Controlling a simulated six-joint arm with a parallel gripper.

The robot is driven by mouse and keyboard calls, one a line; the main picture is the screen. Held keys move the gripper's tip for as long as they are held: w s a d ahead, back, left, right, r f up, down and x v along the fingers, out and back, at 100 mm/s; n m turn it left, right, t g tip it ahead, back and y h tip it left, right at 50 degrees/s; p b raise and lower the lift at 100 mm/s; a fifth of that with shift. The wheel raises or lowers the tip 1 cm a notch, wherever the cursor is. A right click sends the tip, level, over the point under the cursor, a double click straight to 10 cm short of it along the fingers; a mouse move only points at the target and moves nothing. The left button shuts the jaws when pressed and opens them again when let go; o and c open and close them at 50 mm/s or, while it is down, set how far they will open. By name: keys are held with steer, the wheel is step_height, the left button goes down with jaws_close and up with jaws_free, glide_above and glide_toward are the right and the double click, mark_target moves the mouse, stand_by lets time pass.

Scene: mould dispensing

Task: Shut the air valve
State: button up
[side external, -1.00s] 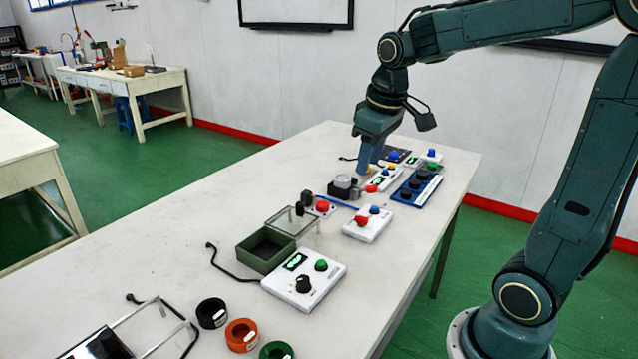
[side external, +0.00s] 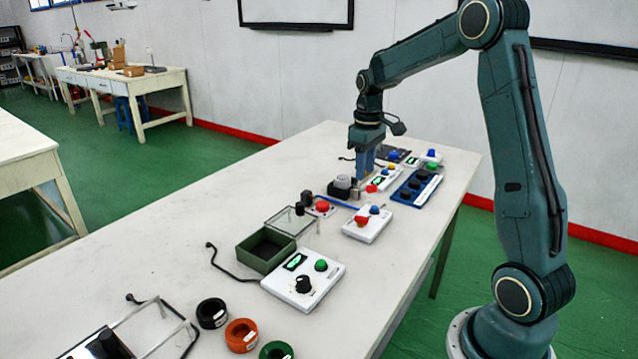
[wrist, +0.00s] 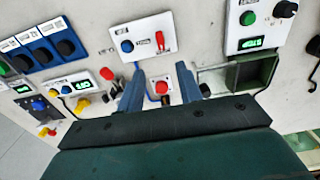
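My gripper (side external: 362,178) points down over the far half of the bench. In the wrist view my gripper (wrist: 158,90) is open, its two blue fingers apart with nothing held. A white box (side external: 367,232) stands nearer the camera, to the right; in the wrist view this white box (wrist: 122,36) carries a blue knob (wrist: 127,46) and a long red lever (wrist: 160,41). A blue tube (side external: 341,201) runs beside it. No readable label tells me which part is the air valve. A small unit with a red button (wrist: 161,87) shows between the fingers.
A grey part on a black base (side external: 343,187) is close beside the fingers. A blue block with black knobs (side external: 416,187) stands to the right. The green box (side external: 262,262) with a clear lid and a white control box (side external: 318,290) stand nearer. The bench's left side is mostly clear.

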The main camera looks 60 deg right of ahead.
mark_target(361, 217)
steer(key=shift+f, duration=0.1)
step_height(361, 217, down, 14)
steer(key=shift+r, duration=0.2)
stand_by(0.6)
jaws_close()
